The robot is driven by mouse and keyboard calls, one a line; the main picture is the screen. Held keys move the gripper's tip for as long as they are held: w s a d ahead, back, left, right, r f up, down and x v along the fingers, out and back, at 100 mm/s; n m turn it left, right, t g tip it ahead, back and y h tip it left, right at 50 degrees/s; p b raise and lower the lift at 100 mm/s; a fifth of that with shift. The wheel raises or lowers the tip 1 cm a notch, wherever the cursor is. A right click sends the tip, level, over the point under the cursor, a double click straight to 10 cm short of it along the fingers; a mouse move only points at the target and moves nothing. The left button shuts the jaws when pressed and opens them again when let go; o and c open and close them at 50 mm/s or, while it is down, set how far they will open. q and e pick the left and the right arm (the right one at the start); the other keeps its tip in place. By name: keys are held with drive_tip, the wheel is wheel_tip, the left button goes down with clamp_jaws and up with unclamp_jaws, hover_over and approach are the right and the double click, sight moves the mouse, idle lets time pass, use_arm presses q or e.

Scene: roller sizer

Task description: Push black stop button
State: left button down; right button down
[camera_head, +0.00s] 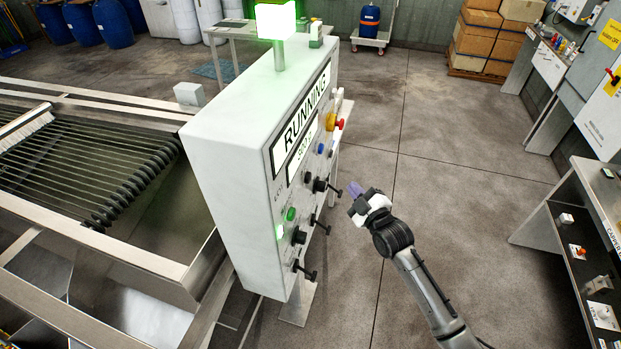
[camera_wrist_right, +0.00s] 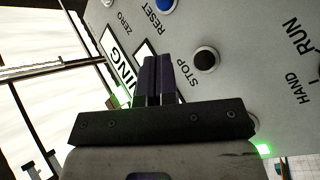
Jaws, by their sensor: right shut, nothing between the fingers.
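In the right wrist view the black stop button (camera_wrist_right: 206,60) is a round black cap in a pale ring, beside the word STOP on the grey panel. My right gripper (camera_wrist_right: 158,62) is shut and empty, its two purple-grey fingers side by side. In that view the fingertips lie left of the button; the gap in depth is hard to judge. In the head view the right gripper (camera_head: 355,189) is to the right of the control cabinet (camera_head: 225,155), apart from its panel face. Several dark controls there make the stop button hard to single out. My left gripper is not in view.
The panel display reads RUNNING under a lit green lamp (camera_head: 275,20). A blue reset button (camera_wrist_right: 165,4) is near the stop button; a red-and-yellow emergency stop (camera_head: 334,122) sits higher. Black-handled levers (camera_head: 305,271) stick out. Floor right of the cabinet is clear.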

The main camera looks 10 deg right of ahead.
sight(308, 178)
drive_tip(key=w+a+b, duration=0.1)
drive_tip(key=w+a, duration=0.3)
drive_tip(key=a, duration=0.3)
drive_tip(key=shift+w+b, duration=0.15)
drive_tip(key=shift+b, duration=0.25)
drive_tip(key=shift+a, duration=0.1)
idle(0.7)
idle(0.8)
drive_tip(key=shift+w+a, duration=0.15)
drive_tip(key=shift+a, duration=0.05)
drive_tip(key=shift+w+a, duration=0.1)
drive_tip(key=shift+a, duration=0.05)
idle(0.4)
